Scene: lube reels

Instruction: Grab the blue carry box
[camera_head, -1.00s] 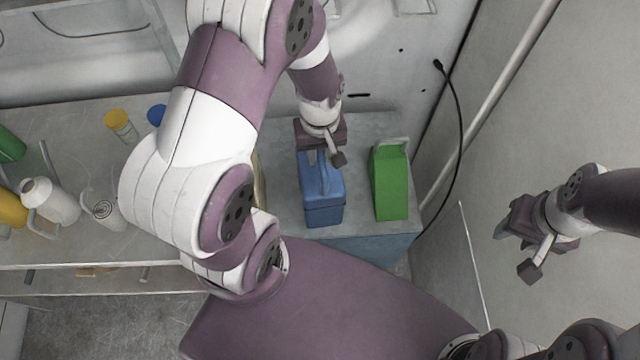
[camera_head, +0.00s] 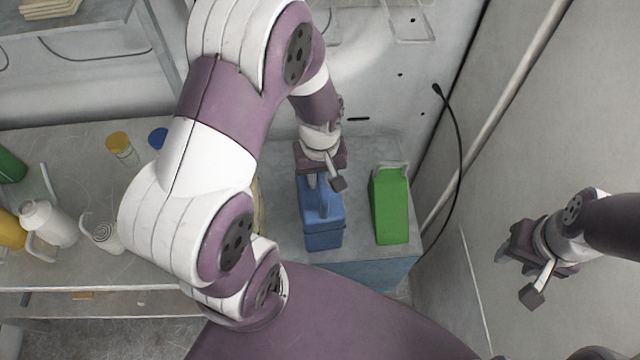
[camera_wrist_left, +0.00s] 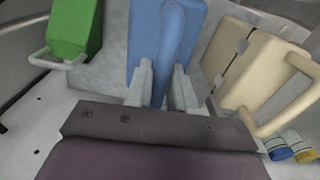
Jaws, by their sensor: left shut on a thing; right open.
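The blue carry box (camera_head: 323,226) stands on the grey cabinet top in the head view, left of a green box. My left gripper (camera_head: 318,182) is above it, at its top handle. In the left wrist view the two fingers of my left gripper (camera_wrist_left: 161,88) lie on both sides of the blue handle, and the blue carry box (camera_wrist_left: 146,30) shows beyond them. The gripper is shut on the handle. I cannot tell whether the box is lifted off the surface. My right gripper (camera_head: 518,274) is open and empty at the right, away from the boxes.
The green box (camera_head: 390,208) stands close to the right of the blue one. A beige case (camera_wrist_left: 250,65) is on its other side, mostly hidden by my arm in the head view. Several bottles and a white jug (camera_head: 48,218) stand on the left bench. A black cable (camera_head: 459,150) hangs on the wall.

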